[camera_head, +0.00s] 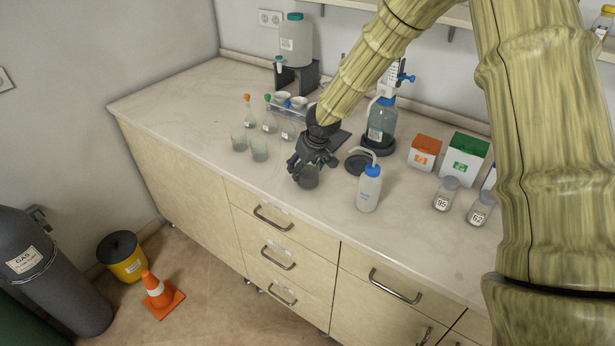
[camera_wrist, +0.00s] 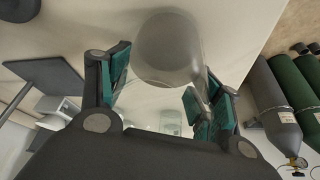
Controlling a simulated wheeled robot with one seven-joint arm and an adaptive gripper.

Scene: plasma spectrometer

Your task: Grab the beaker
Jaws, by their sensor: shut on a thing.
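The beaker (camera_wrist: 170,55) is a clear glass vessel between the fingers in the wrist view. It also shows in the head view (camera_head: 309,179), under my gripper near the front edge of the counter. My gripper (camera_head: 312,166) is shut on the beaker, with its green-padded fingers on both sides of the glass. The fingers also show in the wrist view (camera_wrist: 160,100). Two more glass beakers (camera_head: 259,149) (camera_head: 239,140) stand to the left on the counter. I cannot tell whether the held beaker touches the counter.
A white wash bottle with a blue cap (camera_head: 369,188) stands just right of my gripper. Flasks with coloured stoppers (camera_head: 270,122) stand behind left. A dispenser bottle (camera_head: 381,122), boxes (camera_head: 466,157) and labelled jars (camera_head: 445,194) are to the right. The counter's front left (camera_head: 190,120) is clear.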

